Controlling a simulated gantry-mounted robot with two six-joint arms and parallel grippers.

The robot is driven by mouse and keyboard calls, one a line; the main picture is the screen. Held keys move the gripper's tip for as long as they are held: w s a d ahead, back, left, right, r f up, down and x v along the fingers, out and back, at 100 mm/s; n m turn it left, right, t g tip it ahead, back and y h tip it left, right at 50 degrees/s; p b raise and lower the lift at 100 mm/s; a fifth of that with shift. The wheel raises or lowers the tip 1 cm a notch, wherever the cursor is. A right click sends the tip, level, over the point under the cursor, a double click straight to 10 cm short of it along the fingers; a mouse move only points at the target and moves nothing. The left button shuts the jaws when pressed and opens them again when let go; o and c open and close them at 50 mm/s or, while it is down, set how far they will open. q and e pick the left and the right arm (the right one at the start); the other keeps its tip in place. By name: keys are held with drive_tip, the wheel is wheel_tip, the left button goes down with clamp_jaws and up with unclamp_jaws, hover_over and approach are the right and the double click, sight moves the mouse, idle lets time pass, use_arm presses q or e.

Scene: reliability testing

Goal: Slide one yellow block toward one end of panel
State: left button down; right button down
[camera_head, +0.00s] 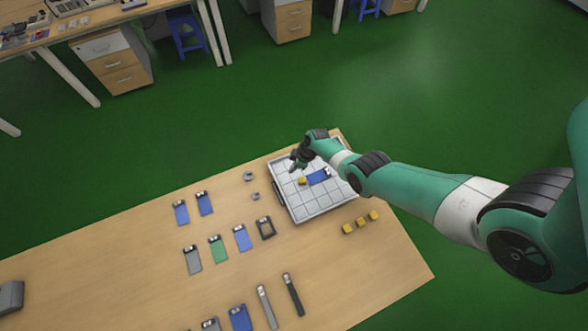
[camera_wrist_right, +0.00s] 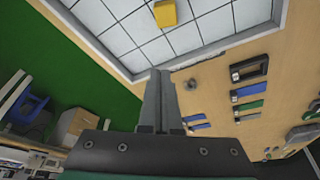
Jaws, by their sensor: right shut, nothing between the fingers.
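The panel (camera_head: 312,203) is a light grid-marked tray with a raised rim near the far right end of the wooden table; it also fills the top of the right wrist view (camera_wrist_right: 128,55). One yellow block (camera_head: 302,181) lies on the panel beside a blue piece (camera_head: 318,176); the block also shows in the right wrist view (camera_wrist_right: 165,13). My right gripper (camera_head: 293,169) is shut and empty, over the panel's far left part, apart from the block. My left gripper is not in view.
Several blue, green and grey clip-topped pieces (camera_head: 218,249) lie in rows left of the panel. Two small grey rings (camera_head: 252,186) and two long tools (camera_head: 279,300) lie on the table. The table's right front corner is clear.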

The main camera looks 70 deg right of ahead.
sight(300, 179)
drive_tip(key=b+x, duration=0.8)
drive_tip(key=x, duration=0.1)
drive_tip(key=shift+s+b, duration=0.2)
drive_tip(key=shift+b, duration=0.2)
drive_tip(key=shift+s+d+r+p, duration=0.2)
drive_tip(key=shift+s+r+p, duration=0.5)
drive_tip(key=shift+p, duration=0.55)
drive_tip(key=shift+s+d+f+p, duration=0.15)
drive_tip(key=shift+s+p, duration=0.1)
drive_tip(key=shift+s, duration=0.3)
drive_tip(key=shift+s+d+r+p, duration=0.1)
drive_tip(key=shift+s+p, duration=0.15)
drive_tip(key=shift+s, duration=0.3)
drive_tip(key=shift+s+f, duration=0.15)
drive_tip(key=shift+f, duration=0.05)
drive_tip(key=shift+s+d+r+p, duration=0.1)
drive_tip(key=shift+s+d+p, duration=0.15)
drive_tip(key=shift+s+p, duration=0.6)
drive_tip(key=shift+s+b, duration=0.3)
drive_tip(key=shift+s, duration=0.05)
drive_tip(key=shift+w, duration=0.1)
drive_tip(key=shift+w+f, duration=0.1)
drive_tip(key=shift+f, duration=0.1)
